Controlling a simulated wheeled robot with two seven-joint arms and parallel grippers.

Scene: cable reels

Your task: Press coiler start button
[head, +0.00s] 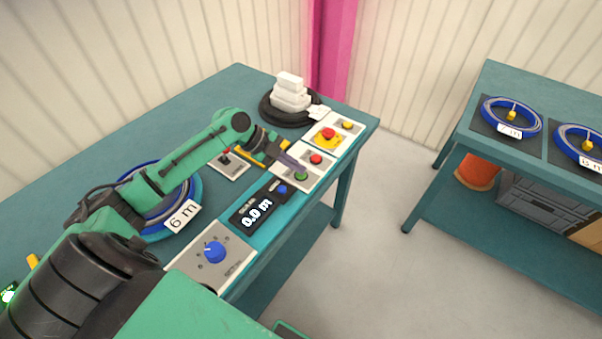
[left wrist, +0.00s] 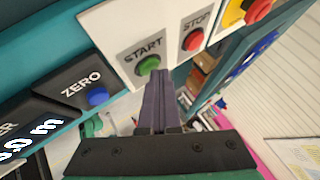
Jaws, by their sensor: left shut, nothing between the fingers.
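The green START button (head: 301,176) is on a light panel at the front edge of the teal bench. In the left wrist view the START button (left wrist: 148,64) has its label above it. My left gripper (head: 298,167) is shut and empty, with its fingertips right at the button. In the left wrist view the closed grey fingers (left wrist: 158,75) end just below and beside the green cap. I cannot tell whether they touch it. The red STOP button (head: 316,159) is beside START, on the same panel. My right gripper is not in view.
A blue ZERO button (head: 282,189) and a display reading 0.0 m (head: 256,213) sit nearby. A yellow-based red button (head: 328,134) is beyond STOP. A blue cable coil labelled 6 m (head: 185,205) lies under my arm. A second bench (head: 470,160) holds cable reels.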

